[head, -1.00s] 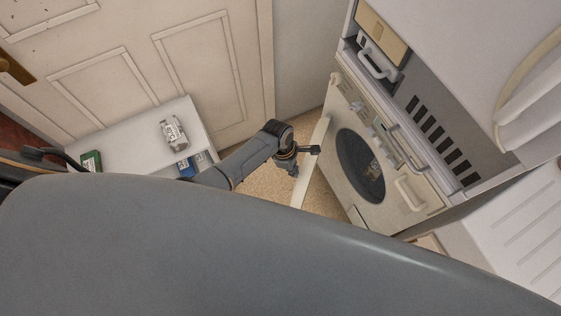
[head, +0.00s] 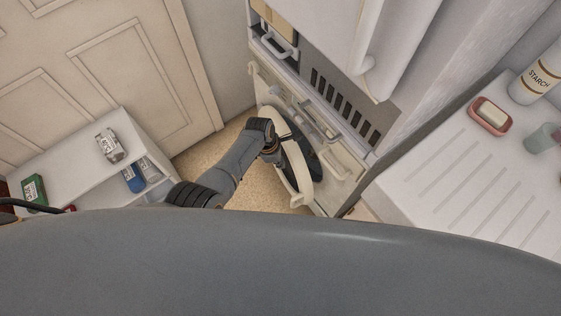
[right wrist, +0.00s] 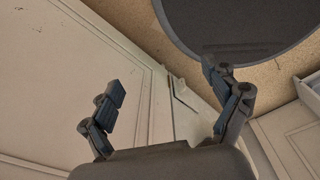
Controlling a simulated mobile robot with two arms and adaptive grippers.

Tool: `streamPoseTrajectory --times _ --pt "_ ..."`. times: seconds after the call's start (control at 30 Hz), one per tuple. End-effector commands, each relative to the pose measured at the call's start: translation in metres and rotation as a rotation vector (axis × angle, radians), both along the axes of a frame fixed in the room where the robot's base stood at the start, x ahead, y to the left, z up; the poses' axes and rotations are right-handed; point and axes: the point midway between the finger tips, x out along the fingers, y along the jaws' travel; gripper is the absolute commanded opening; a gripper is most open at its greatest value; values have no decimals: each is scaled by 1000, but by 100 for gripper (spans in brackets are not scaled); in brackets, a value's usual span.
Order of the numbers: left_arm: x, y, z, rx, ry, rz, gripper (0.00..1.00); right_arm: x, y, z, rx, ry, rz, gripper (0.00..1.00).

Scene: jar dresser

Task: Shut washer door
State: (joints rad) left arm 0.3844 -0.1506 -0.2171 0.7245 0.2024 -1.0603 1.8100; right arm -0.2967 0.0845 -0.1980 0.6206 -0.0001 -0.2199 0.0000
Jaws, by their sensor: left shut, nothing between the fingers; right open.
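The cream washer (head: 345,163) stands in the middle of the head view, its dark round opening partly covered. Its round cream door (head: 298,182) is partly open and stands at an angle in front of the opening. My left gripper (head: 271,152) is at the outer face of the door, close to or touching it. Its fingertips are largely hidden, and it looks shut with nothing held. My right gripper (right wrist: 168,100) is open and empty in the right wrist view, away from the washer.
A small white cabinet (head: 75,165) with boxes and bottles stands at left, beside a panelled door (head: 120,70). A white draining counter (head: 450,190) with a soap dish (head: 490,115) and starch bottle (head: 538,78) is at right. Beige floor lies between cabinet and washer.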

Motion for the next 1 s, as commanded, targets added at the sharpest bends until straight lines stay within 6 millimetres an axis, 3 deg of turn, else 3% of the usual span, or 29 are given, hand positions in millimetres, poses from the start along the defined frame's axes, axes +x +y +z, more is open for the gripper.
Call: streamPoseTrajectory --times 0.2,0.47,0.77,1.0 --pt "0 0 0 0 0 0 0 -1 11 0 13 2 -2 88" --pt "0 1 0 0 0 0 0 -3 11 1 13 4 0 88" --pt "-14 35 6 1 2 -1 0 -4 3 28 3 5 2 88" --pt "-18 40 46 -2 -3 -3 0 -7 0 41 1 9 3 88"
